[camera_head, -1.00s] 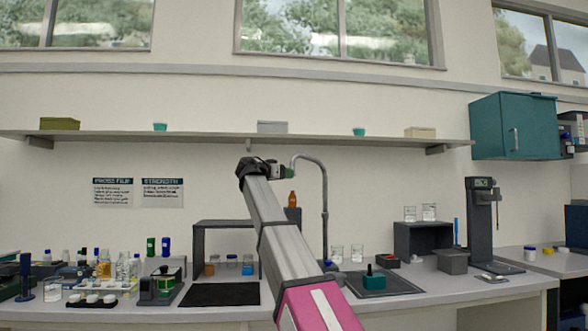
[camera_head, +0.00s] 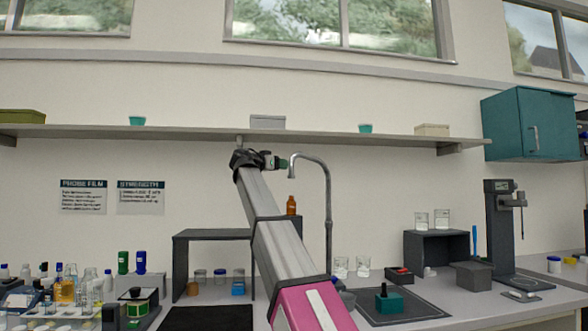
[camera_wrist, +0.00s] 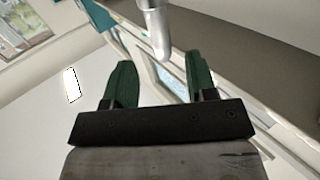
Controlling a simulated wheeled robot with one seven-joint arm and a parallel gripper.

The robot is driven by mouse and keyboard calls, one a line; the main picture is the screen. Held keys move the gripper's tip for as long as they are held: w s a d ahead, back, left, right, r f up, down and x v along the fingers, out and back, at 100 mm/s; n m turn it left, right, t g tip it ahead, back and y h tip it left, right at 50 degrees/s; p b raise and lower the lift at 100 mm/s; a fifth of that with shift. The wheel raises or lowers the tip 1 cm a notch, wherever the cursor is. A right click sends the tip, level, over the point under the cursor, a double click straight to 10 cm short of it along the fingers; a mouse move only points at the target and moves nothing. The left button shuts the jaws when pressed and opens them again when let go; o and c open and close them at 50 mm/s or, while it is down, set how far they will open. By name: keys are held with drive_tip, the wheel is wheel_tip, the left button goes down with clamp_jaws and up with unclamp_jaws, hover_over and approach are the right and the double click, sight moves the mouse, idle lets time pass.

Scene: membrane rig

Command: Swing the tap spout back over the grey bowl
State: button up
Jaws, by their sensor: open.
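The tap (camera_head: 328,205) is a grey metal pipe standing upright behind the bench, its curved spout (camera_head: 311,158) bending over to the left. My gripper (camera_head: 284,163) is raised at the spout's free end. In the wrist view, the two green fingers of my gripper (camera_wrist: 159,68) are apart, and the end of the spout (camera_wrist: 157,32) shows between and just beyond their tips. I cannot tell whether either finger touches it. A small grey rounded thing (camera_head: 347,298), perhaps the grey bowl, is partly hidden behind my arm at the bench.
A dark mat with a teal block (camera_head: 389,302) lies right of the tap base. Two glass beakers (camera_head: 352,266) stand behind it. The shelf (camera_head: 200,133) runs above my gripper.

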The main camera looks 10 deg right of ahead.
drive_tip(key=x, duration=0.9)
clamp_jaws()
